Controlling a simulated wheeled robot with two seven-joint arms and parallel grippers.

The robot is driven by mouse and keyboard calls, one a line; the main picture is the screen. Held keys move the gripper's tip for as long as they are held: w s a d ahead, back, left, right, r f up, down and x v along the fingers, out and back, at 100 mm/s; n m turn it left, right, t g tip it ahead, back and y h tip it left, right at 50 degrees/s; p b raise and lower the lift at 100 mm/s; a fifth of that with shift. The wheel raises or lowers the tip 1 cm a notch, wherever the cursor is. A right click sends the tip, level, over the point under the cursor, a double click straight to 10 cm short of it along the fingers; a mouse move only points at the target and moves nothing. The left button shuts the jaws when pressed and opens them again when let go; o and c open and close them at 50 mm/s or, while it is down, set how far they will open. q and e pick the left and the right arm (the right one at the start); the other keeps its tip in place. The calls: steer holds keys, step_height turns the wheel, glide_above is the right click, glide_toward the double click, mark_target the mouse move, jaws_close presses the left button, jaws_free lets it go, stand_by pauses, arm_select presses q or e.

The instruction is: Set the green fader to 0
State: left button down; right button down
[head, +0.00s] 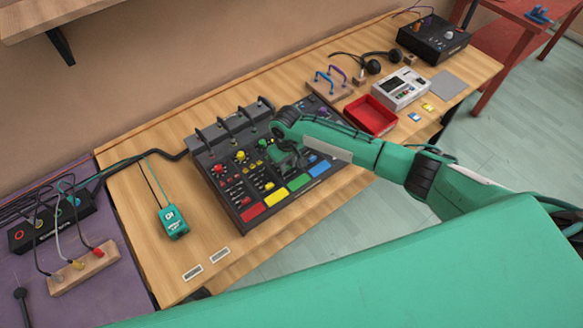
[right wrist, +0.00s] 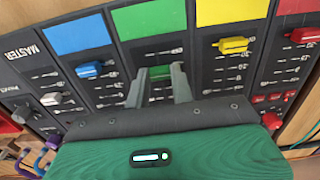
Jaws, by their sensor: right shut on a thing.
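The mixer (head: 231,199) is a dark console on the wooden table, with a row of coloured pads along its front. My right gripper (head: 290,163) reaches down over its middle and hides the green fader there. In the right wrist view, the gripper (right wrist: 160,88) is shut on the green fader (right wrist: 160,71), with one finger on each side of the cap. The green pad (right wrist: 150,22) lies just beyond, in the same strip. The scale marks beside this track are too small to read. My left gripper is out of view.
Neighbouring caps stand close by: the blue fader (right wrist: 90,70) to the left and the yellow fader (right wrist: 234,45) to the right. The red fader (right wrist: 305,35) is farther right. A red tray (head: 363,124) and a teal box (head: 173,222) stand on the table.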

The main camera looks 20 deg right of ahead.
steer(key=w, duration=0.1)
steer(key=w+a, duration=0.1)
steer(key=w, duration=0.1)
steer(key=shift+b, duration=0.3)
steer(key=c, duration=1.2)
jaws_free()
steer(key=shift+r, duration=0.15)
step_height(320, 180, up, 14)
steer(key=b, duration=0.3)
steer(key=shift+f, duration=0.2)
